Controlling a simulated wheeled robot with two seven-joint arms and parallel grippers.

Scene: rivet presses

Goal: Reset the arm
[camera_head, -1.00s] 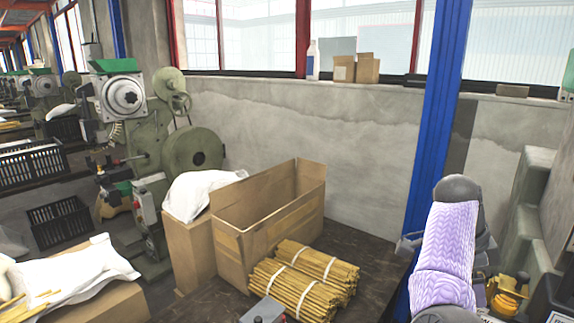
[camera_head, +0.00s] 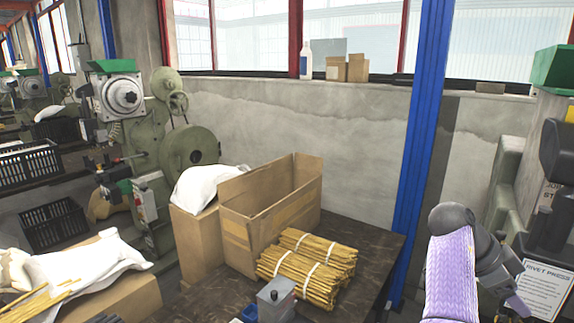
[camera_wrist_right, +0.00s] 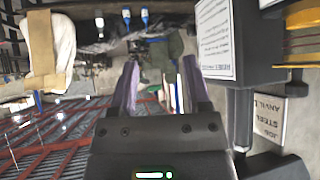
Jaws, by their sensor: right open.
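My right arm, in a purple sleeve, rises at the lower right of the head view. Its dark gripper (camera_head: 516,304) hangs beyond it, beside the sign of a rivet press, with its fingertips small in that view. In the right wrist view my right gripper (camera_wrist_right: 160,75) shows two purple-sided fingers spread apart with nothing between them. My left arm and gripper are not in view.
A rivet press (camera_head: 557,150) with a white sign (camera_head: 543,290) stands close on the right; the sign also shows in the wrist view (camera_wrist_right: 214,38). A dark table (camera_head: 372,250) holds an open cardboard box (camera_head: 240,240) and bundled yellow sticks (camera_head: 300,285). A blue post (camera_head: 418,150) stands behind.

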